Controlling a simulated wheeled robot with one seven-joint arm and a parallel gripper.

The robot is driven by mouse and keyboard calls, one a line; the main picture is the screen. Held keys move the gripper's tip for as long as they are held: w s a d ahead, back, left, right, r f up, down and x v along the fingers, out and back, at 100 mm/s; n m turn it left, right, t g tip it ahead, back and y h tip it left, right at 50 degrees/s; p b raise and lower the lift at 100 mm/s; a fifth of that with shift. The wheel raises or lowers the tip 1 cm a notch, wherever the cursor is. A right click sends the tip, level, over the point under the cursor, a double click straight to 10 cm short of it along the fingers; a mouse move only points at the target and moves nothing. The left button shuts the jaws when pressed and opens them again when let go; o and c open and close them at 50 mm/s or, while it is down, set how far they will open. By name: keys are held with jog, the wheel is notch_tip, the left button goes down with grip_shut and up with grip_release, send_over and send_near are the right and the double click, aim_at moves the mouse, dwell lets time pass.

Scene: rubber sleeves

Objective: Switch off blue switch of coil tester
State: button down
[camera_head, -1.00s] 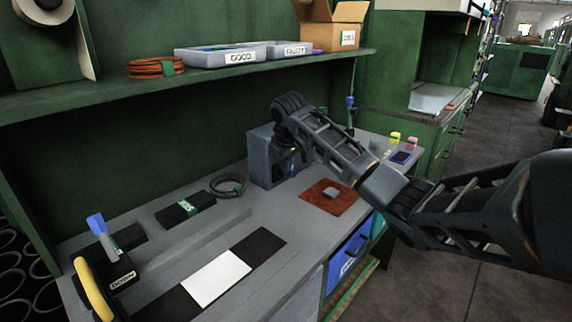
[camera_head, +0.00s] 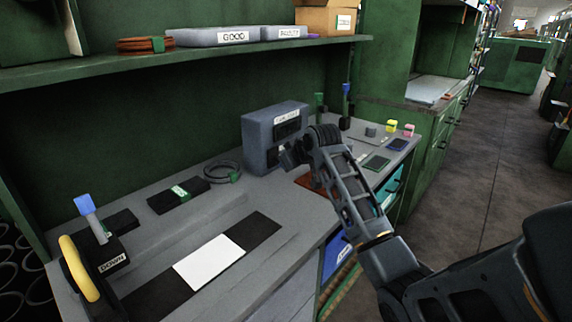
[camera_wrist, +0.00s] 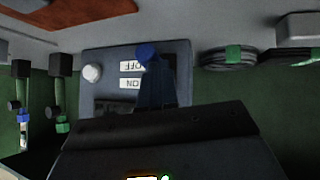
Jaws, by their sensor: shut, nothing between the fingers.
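The coil tester (camera_head: 258,132) is a grey box at the back of the bench in the head view. In the wrist view, which is upside down, its front panel (camera_wrist: 113,60) shows OFF and ON labels and a white round knob (camera_wrist: 92,73). The blue switch (camera_wrist: 147,50) shows as a rounded blue tip beside the OFF label. My gripper (camera_wrist: 153,68) is shut and empty, its dark fingers in front of the panel, overlapping the switch's lower part; contact cannot be told. In the head view my gripper (camera_head: 290,155) is at the tester's front right, hiding part of its face.
A black cable coil (camera_head: 223,172) lies left of the tester. A red-brown mat (camera_head: 308,182) lies partly behind my arm. Small yellow (camera_head: 391,126) and pink (camera_head: 409,130) items stand at the bench's right end. A shelf (camera_head: 190,58) runs above.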

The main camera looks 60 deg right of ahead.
jog(key=shift+r, duration=0.2)
jog(key=shift+r+p, duration=0.75)
jog(key=shift+p, duration=0.1)
